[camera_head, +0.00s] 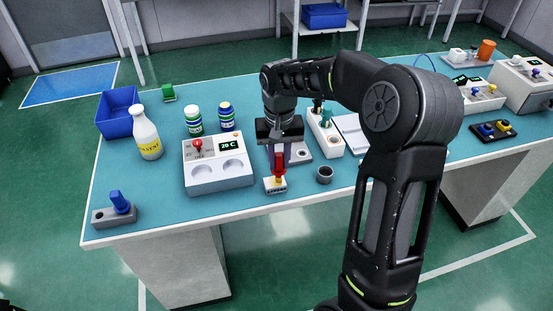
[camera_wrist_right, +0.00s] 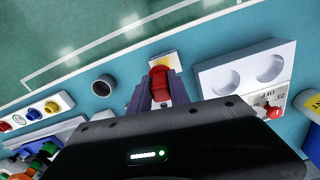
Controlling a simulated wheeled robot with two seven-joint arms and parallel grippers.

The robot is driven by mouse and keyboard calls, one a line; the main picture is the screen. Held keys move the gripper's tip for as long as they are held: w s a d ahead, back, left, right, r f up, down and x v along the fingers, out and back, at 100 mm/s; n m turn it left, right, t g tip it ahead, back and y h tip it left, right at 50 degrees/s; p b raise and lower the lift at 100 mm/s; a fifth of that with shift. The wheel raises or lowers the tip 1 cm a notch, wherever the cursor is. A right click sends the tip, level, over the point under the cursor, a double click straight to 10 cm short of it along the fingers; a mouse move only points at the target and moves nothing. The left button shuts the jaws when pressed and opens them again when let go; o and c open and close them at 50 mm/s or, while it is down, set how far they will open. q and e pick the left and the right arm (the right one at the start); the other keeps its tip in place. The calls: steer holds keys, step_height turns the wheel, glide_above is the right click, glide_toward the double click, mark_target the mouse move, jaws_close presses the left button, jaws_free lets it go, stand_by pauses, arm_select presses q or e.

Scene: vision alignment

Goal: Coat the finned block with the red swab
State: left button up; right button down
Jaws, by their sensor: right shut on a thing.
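My right gripper (camera_head: 279,158) is shut on the red swab (camera_head: 279,170), which is upright with its lower end at the top of a small white-and-yellow block (camera_head: 275,185) near the table's front edge. In the right wrist view the red swab (camera_wrist_right: 160,84) sits between the purple-grey fingers, and the block (camera_wrist_right: 163,59) shows just beyond it. I cannot tell whether swab and block touch, and no fins can be made out on the block. My left gripper is not in view.
A grey round cup (camera_head: 324,175) stands right of the block. Left is a white two-well heater (camera_head: 219,171) reading 20 C. A solvent bottle (camera_head: 147,137), a blue bin (camera_head: 116,113) and a blue-handled stamp (camera_head: 119,204) are farther left.

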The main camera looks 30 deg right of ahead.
steer(key=shift+d, duration=0.15)
steer(key=shift+s+d, duration=0.2)
steer(key=shift+d, duration=0.2)
steer(key=shift+w+a, duration=0.1)
steer(key=shift+a, duration=0.05)
steer(key=shift+w+a, duration=0.1)
steer(key=shift+a, duration=0.3)
steer(key=shift+a, duration=0.1)
stand_by(0.5)
steer(key=shift+w+a, duration=0.2)
steer(key=shift+a, duration=0.2)
steer(key=shift+a, duration=0.1)
steer(key=shift+w+a, duration=0.2)
steer(key=shift+a, duration=0.25)
stand_by(0.3)
